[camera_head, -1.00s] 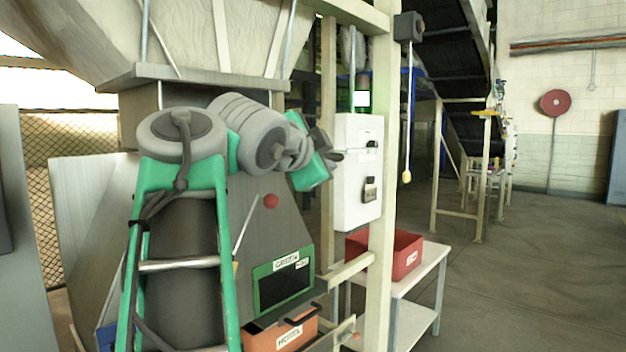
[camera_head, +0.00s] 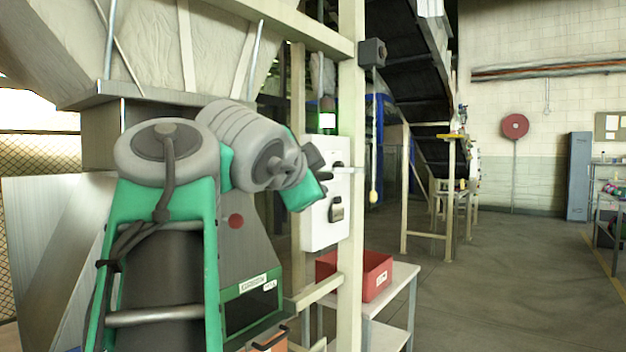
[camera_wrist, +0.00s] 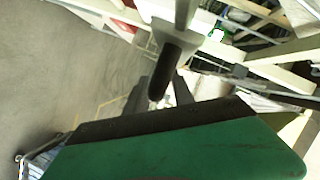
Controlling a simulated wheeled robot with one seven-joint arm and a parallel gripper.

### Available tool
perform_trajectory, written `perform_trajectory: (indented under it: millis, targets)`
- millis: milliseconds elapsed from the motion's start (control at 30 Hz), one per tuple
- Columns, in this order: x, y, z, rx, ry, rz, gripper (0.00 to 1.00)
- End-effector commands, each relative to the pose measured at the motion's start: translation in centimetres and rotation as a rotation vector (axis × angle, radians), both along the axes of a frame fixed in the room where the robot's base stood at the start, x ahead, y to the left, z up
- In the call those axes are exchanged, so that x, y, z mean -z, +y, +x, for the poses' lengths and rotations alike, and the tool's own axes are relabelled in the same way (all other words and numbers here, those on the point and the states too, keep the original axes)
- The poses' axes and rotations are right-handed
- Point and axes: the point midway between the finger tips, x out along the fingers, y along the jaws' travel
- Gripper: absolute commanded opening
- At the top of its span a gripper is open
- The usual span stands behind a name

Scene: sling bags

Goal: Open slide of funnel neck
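The large pale funnel (camera_head: 200,45) fills the upper left of the head view. Its grey neck (camera_head: 100,135) shows below the flange, partly hidden by my arm. I cannot make out the slide there. My gripper (camera_head: 327,171) is raised right of the neck, its dark fingers apart, in front of the white control box in the picture. In the wrist view, the fingers (camera_wrist: 163,98) show beyond my green gripper body. A dark cylindrical grip on a grey bar (camera_wrist: 172,65) lies just past or between them; contact cannot be told.
A pale post (camera_head: 351,260) stands beside the white control box (camera_head: 322,215). A red bin (camera_head: 376,278) sits on a small table below. A red knob (camera_head: 236,221) shows near my arm. A yellow-tipped pendant (camera_head: 374,196) hangs right. Open floor (camera_head: 490,270) lies right.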

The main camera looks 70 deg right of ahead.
Motion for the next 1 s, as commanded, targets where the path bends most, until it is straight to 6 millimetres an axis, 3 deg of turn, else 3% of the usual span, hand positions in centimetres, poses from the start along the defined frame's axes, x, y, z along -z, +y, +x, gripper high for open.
perform_trajectory:
  millis: [367,733,1000]
  targets:
    - [-0.3,0.3,-0.1,0.000,-0.001,-0.004,0.36]
    - [-1.7,5.5,0.1,-0.008,-0.003,-0.003,0.36]
    - [-1.8,7.5,-0.2,0.000,-0.002,-0.002,0.36]
